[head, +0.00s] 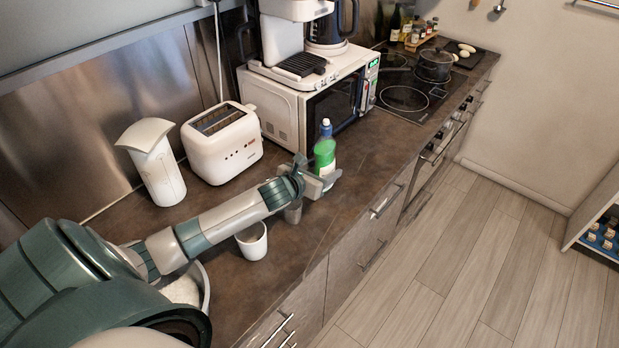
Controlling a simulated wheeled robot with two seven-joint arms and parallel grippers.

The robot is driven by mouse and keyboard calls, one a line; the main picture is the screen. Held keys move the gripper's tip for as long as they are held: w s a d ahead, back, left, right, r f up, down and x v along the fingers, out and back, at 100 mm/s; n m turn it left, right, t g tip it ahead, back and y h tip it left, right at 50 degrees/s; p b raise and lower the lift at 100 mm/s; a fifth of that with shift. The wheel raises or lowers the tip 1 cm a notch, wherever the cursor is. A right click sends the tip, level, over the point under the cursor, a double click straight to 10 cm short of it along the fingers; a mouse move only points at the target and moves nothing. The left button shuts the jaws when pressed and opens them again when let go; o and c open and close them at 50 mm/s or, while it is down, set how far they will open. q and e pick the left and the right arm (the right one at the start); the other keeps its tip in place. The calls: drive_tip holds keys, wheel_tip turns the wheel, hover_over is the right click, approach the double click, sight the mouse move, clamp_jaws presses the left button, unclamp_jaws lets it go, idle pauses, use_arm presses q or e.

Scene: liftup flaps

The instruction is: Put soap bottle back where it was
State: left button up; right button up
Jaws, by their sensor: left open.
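The soap bottle (324,153), green with a pale label and a blue cap, stands upright on the dark countertop in front of the microwave. My left arm reaches in from the lower left. My left gripper (318,177) is open at the near side of the bottle, low on its body. The gripper covers the bottle's lower part, so I cannot tell whether the fingers touch it or lie around it. My right gripper is not in view.
A white mug (252,242) and a small grey cup (293,212) stand close under my left forearm. A white toaster (222,143), a white dispenser (153,163) and a microwave (312,95) line the wall. Bare countertop (362,150) lies right of the bottle.

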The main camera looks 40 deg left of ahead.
use_arm(q)
drive_tip(key=b+v, duration=0.1)
drive_tip(key=v, duration=0.6)
drive_tip(key=shift+s+r, duration=0.15)
drive_tip(key=shift+s, duration=0.1)
drive_tip(key=shift+s+b, duration=0.15)
drive_tip(key=shift+b, duration=0.15)
drive_tip(key=shift+r, duration=0.15)
